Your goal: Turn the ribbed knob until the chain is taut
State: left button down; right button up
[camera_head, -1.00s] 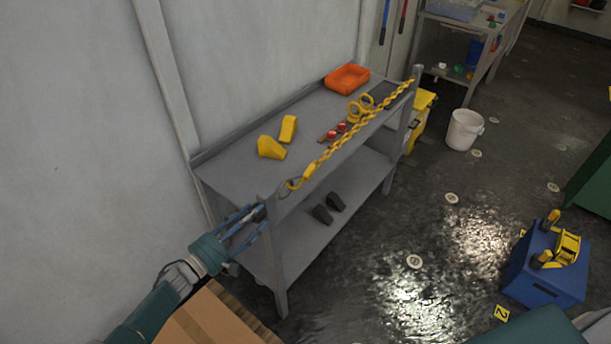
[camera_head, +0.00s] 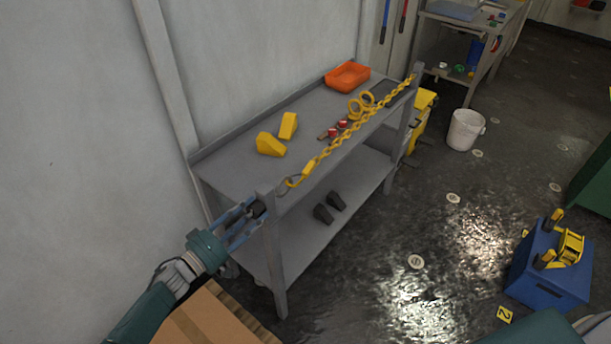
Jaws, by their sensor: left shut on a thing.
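The yellow chain (camera_head: 343,140) runs along the front edge of the grey workbench (camera_head: 235,178), from the far right post to a hook near the left post. It hangs in a slight sag. My left gripper (camera_head: 256,211) is at the left end post of the bench, shut on a small dark knob (camera_head: 258,208). The fingers hide most of the knob, and its ribs cannot be made out. My right gripper is not in view.
On the bench top lie yellow wedges (camera_head: 270,145), yellow rings (camera_head: 360,104), red-capped items and an orange tray (camera_head: 347,76). Dark blocks (camera_head: 323,214) lie on the lower shelf. A cardboard box (camera_head: 205,322) stands below my left arm. A white bucket (camera_head: 465,129) stands on the floor at right.

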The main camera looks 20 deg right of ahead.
pick_arm(q)
jog(key=shift+m, duration=0.9)
jog(key=shift+f+m+b, duration=0.1)
jog(key=shift+m+b, duration=0.45)
jog(key=shift+m, duration=1.25)
jog(key=c, duration=1.2)
grip_release()
